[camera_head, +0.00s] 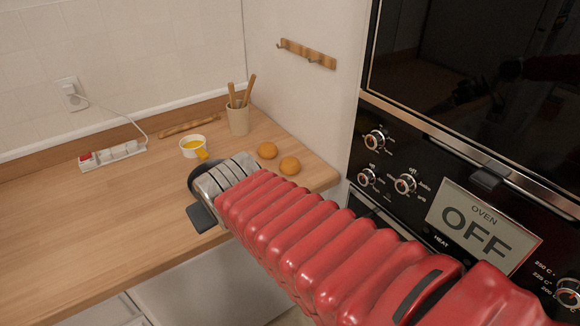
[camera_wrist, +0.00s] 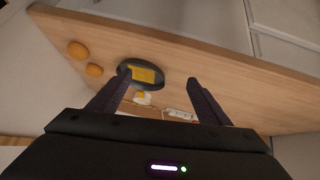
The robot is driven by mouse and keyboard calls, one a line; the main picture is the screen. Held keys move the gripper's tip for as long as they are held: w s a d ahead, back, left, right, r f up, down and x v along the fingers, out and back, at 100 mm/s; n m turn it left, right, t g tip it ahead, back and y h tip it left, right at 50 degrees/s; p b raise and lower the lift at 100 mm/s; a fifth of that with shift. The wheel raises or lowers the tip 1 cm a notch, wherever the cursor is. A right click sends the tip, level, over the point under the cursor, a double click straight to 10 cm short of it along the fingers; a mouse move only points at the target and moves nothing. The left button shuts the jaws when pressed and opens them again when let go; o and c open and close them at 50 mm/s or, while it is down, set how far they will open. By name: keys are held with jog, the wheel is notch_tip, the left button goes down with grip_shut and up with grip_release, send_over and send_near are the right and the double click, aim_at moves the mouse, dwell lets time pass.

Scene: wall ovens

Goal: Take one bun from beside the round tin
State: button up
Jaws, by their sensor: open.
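Two round golden buns, one farther back (camera_head: 267,150) and one nearer the counter's edge (camera_head: 289,165), sit on the wooden counter. They also show in the wrist view at upper left, one at the far left (camera_wrist: 77,49) and one closer to the round tin (camera_wrist: 94,70). The dark round tin (camera_wrist: 157,86) has something yellow in it; in the head view my arm hides most of it. My gripper (camera_wrist: 158,82) is open and empty above the counter. Its fingers point toward the tin's area, and the buns lie outside them, to the left.
A small white dish of yellow (camera_head: 193,147), a utensil cup (camera_head: 238,121), a wooden stick (camera_head: 189,126) and a power strip (camera_head: 112,153) are at the back. The oven (camera_head: 450,190) and side wall border the right. The left counter is clear.

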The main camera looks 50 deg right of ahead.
jog(key=shift+o, duration=0.6)
jog(key=w+d+f+h, duration=0.1)
jog(key=d, duration=0.7)
jog(key=w+d+f+m+t+h, duration=0.1)
jog(key=w+d+f+h, duration=0.1)
jog(key=d, duration=0.6)
jog(key=shift+d+m+t, duration=0.3)
jog(key=shift+d, duration=0.05)
jog(key=s+d+f+m+t, duration=0.1)
jog(key=s+d+f+t, duration=0.2)
jog(key=d, duration=0.7)
notch_tip(320, 180, down, 4)
jog(key=shift+s+d+r+t, duration=0.15)
jog(key=shift+s+d+t, duration=0.2)
jog(key=shift+s, duration=0.9)
